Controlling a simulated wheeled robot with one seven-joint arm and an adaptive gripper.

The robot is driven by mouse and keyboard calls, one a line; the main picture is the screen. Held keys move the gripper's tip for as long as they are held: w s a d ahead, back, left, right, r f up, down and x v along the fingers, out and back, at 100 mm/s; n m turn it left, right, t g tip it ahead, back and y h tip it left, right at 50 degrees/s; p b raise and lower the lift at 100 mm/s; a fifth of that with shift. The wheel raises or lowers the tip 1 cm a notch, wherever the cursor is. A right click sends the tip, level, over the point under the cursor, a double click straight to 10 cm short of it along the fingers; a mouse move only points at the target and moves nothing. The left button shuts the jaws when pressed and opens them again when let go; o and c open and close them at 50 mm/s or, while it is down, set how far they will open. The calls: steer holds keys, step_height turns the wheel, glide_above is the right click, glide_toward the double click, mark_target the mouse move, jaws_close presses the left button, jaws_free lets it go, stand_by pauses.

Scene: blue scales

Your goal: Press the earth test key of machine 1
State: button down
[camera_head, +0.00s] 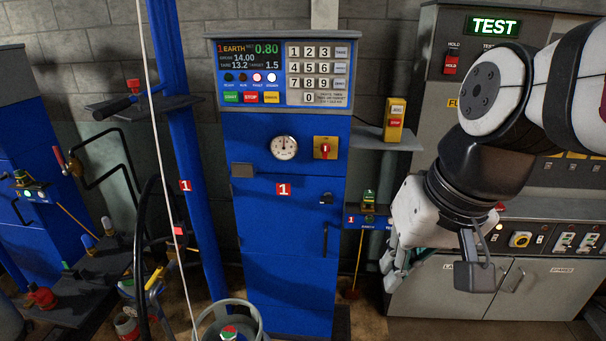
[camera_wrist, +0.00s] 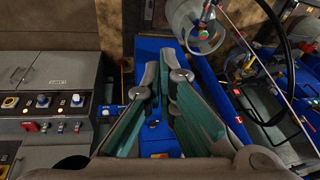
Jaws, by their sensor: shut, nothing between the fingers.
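Machine 1 is the tall blue cabinet (camera_head: 285,235) in the middle of the head view, with a red "1" plate. Its screen (camera_head: 250,55) reads "1 EARTH" and 0.80. A small blue box (camera_head: 352,217) marked 1 stands off its right side, with a green-lit part (camera_head: 369,200) on top. Its lettering is too small to read surely, so I cannot tell whether it holds the earth test key. My gripper (camera_head: 392,262) is shut and empty, pointing down, right of this box. In the wrist view my gripper (camera_wrist: 165,68) shows its fingers before blue surfaces.
A grey test panel (camera_head: 440,130) with a lit TEST sign stands behind my arm. A yellow device (camera_head: 395,118) sits on a shelf (camera_head: 385,140). A gas cylinder (camera_head: 232,322) stands before machine 1. A blue post (camera_head: 185,150) and hoses are on the left.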

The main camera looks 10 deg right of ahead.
steer(key=w+d+f+m+y+b, duration=0.2)
steer(key=w+f+m+y+b, duration=0.8)
steer(key=w+f, duration=1.05)
steer(key=w+d+f+m+t+b, duration=0.3)
steer(key=w+d+f+m+t, duration=0.1)
steer(key=d, duration=0.3)
steer(key=w+d+f+m+t+h+b, duration=0.1)
steer(key=w+d+f+m+t, duration=0.3)
steer(key=d, duration=0.4)
steer(key=w+d+f+m+t+b, duration=0.4)
steer(key=w+d+m+t, duration=0.1)
steer(key=d+t, duration=0.2)
steer(key=shift+w+d+f+t+h+b, duration=0.15)
steer(key=shift+w+d+t+h+b, duration=0.15)
steer(key=shift+w+d+t+b, duration=0.1)
steer(key=shift+w, duration=0.1)
steer(key=w+d+b, duration=0.2)
steer(key=w+b, duration=0.1)
steer(key=w, duration=0.5)
steer(key=shift+w+d+b, duration=0.15)
steer(key=shift+w+b, duration=0.05)
steer(key=shift+b, duration=0.1)
